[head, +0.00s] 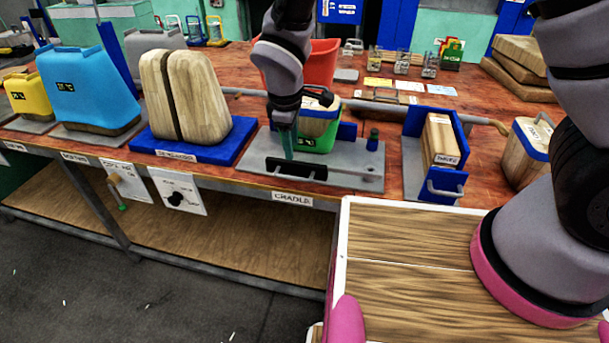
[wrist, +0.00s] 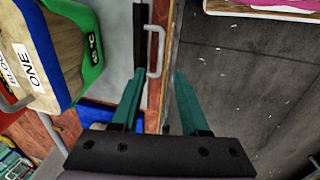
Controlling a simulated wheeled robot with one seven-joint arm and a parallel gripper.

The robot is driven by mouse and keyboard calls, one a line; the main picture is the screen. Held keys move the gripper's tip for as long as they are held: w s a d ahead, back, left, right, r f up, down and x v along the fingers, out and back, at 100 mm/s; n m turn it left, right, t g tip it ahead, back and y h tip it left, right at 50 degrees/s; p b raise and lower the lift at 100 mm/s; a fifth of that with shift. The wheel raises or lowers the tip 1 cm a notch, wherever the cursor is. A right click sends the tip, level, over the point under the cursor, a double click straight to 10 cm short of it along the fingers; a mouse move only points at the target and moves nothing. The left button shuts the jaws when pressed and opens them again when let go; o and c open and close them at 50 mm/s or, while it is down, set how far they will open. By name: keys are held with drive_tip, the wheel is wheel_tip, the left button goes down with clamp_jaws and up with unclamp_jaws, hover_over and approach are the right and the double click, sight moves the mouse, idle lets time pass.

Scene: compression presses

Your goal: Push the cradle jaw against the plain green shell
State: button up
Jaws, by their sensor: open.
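The cradle (head: 345,176) is a grey plate at the table's front edge, labelled CRADLE. Its black jaw (head: 289,168) with a grey handle lies along the front side. The green shell (head: 322,144) holds a wooden block with a blue band and sits behind the jaw, with bare plate between them. In the wrist view the green shell (wrist: 92,62) is at left, and the black jaw (wrist: 140,55) and handle (wrist: 157,52) are at top centre. My gripper (head: 286,152) is open, pointing down over the jaw. Its teal fingers (wrist: 158,108) are apart and empty; contact with the handle cannot be told.
A blue-based wooden form (head: 185,95) stands left of the cradle. A blue press with a wooden block (head: 440,140) stands right. A red bin (head: 325,60) is behind. The table's front edge runs close beside the jaw, with open floor (wrist: 250,75) beyond it.

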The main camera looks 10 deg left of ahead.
sight(295, 178)
drive_tip(key=f, duration=0.3)
drive_tip(key=w+f, duration=0.1)
drive_tip(key=f, duration=0.3)
drive_tip(key=w+f, duration=0.1)
drive_tip(key=f, duration=0.3)
drive_tip(key=shift+r, duration=0.1)
clamp_jaws()
drive_tip(key=shift+d, duration=0.1)
